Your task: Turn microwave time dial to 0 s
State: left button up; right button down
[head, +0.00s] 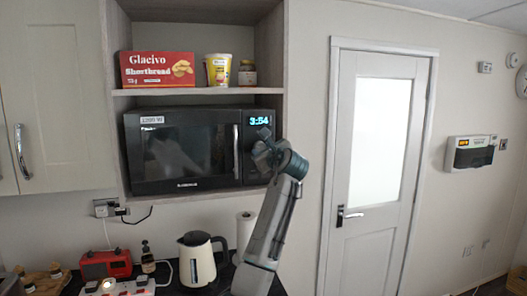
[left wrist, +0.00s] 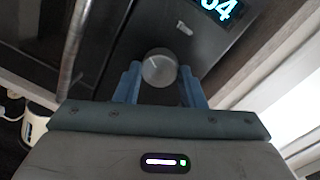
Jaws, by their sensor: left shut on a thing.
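The black microwave (head: 190,150) sits in a wall shelf, its door shut and its display (head: 259,121) reading 3:54. In the left wrist view part of the display (left wrist: 216,9) shows "04" or similar digits, cut off by the edge. The round silver time dial (left wrist: 159,68) is between the two blue fingers of my left gripper (left wrist: 159,84), which is shut on it. In the head view my left gripper (head: 262,152) covers the dial at the microwave's right panel. My right gripper is in neither view.
A shortbread box (head: 157,69), a yellow cup (head: 218,70) and a jar (head: 247,73) stand on the shelf above. Below are a cream kettle (head: 197,260), a paper roll (head: 245,230) and a red radio (head: 106,265). The microwave's door handle (left wrist: 76,45) is left of the gripper.

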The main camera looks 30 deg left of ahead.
pick_arm(q)
jog(key=shift+n, duration=0.3)
